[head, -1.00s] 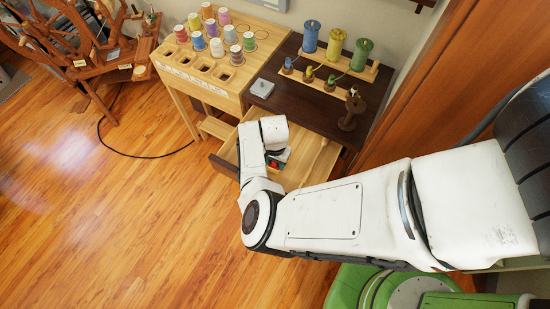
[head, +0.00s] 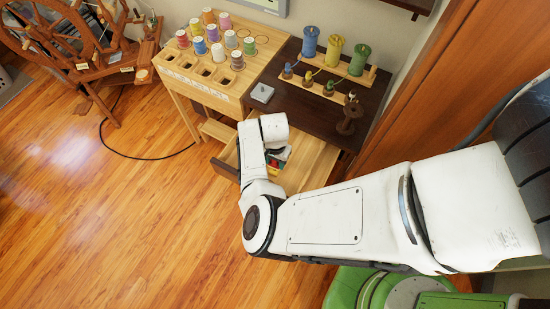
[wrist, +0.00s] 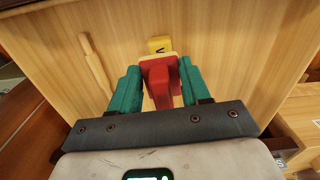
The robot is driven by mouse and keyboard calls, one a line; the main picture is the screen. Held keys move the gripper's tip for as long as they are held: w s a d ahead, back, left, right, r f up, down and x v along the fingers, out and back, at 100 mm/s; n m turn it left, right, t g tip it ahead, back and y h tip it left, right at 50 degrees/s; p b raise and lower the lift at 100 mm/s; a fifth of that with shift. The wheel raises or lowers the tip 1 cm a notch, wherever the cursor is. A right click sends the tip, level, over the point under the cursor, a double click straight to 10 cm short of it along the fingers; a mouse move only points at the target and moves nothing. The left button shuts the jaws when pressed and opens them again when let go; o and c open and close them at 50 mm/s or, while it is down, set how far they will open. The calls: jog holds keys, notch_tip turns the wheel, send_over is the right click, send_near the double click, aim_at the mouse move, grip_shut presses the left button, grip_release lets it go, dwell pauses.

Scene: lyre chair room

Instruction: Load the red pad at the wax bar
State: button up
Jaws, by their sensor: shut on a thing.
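The red pad (wrist: 160,81) sits between the teal fingers of my gripper (wrist: 161,84) in the wrist view, and the fingers are shut on it. Its far edge is pale. A small yellow block (wrist: 161,44) with a dark mark lies just beyond the pad; it may be the wax bar. Whether the pad touches it I cannot tell. In the head view my gripper (head: 279,158) is low inside the open drawer (head: 310,167), mostly hidden by my own wrist. A bit of red shows there.
A wooden rod (wrist: 95,65) lies left of the pad in the drawer. The dark tabletop (head: 310,112) overhangs the drawer's back, with a spool rack (head: 335,85) and a grey box (head: 262,93). A thread stand (head: 205,85) is at left. The floor in front is clear.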

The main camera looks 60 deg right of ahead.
jog(key=shift+r, duration=1.7)
